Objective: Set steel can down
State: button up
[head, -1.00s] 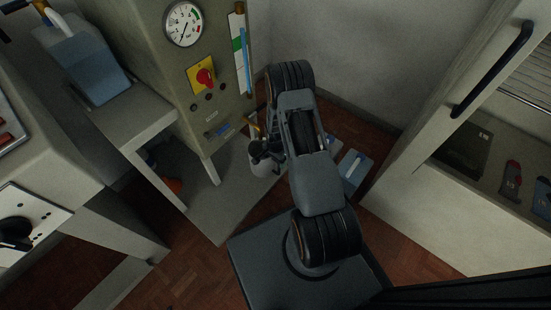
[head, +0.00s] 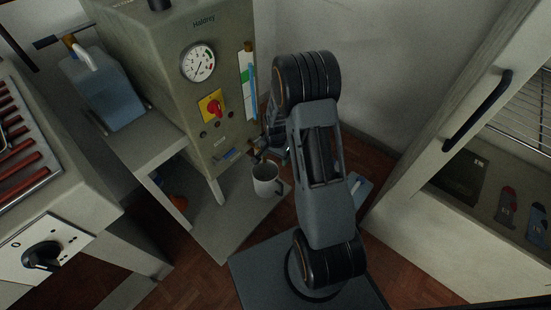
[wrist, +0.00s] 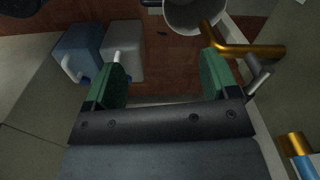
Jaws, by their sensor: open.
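The steel can (head: 267,181), a pale open-topped can with a side handle, stands upright on the grey floor slab (head: 225,232) in front of the machine cabinet. In the wrist view the steel can (wrist: 195,16) shows at the top edge, partly cut off, beyond the fingertips and apart from them. My gripper (wrist: 163,78) is open, with nothing between its green finger pads. In the head view it is largely hidden behind my arm, just above and behind the can.
A brass pipe (wrist: 245,49) with a lever sits close to the right finger. The cabinet (head: 190,110) carries a gauge and a red knob. A blue container (wrist: 78,52) and a pale one (wrist: 123,48) stand on the wooden floor. A pale cabinet with a black handle (head: 488,88) stands right.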

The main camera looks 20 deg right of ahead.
jog(key=s+a+r+n+t, duration=0.1)
jog(key=s+a+r+n, duration=0.1)
jog(key=r, duration=0.5)
jog(key=s+a+r+n, duration=0.2)
jog(key=s+r+n, duration=0.1)
jog(key=r, duration=0.5)
jog(key=s+a+r+n, duration=0.2)
jog(key=s+r+n, duration=0.1)
jog(key=s+r, duration=0.1)
jog(key=s+a+r+n+t, duration=0.1)
jog(key=s+a+r+n, duration=0.1)
jog(key=s+r, duration=0.3)
jog(key=shift+s+n, duration=0.5)
jog(key=shift+s, duration=0.6)
jog(key=shift+r, duration=0.1)
notch_tip(320, 180, up, 33)
jog(key=t+p, duration=0.1)
jog(key=p, duration=3)
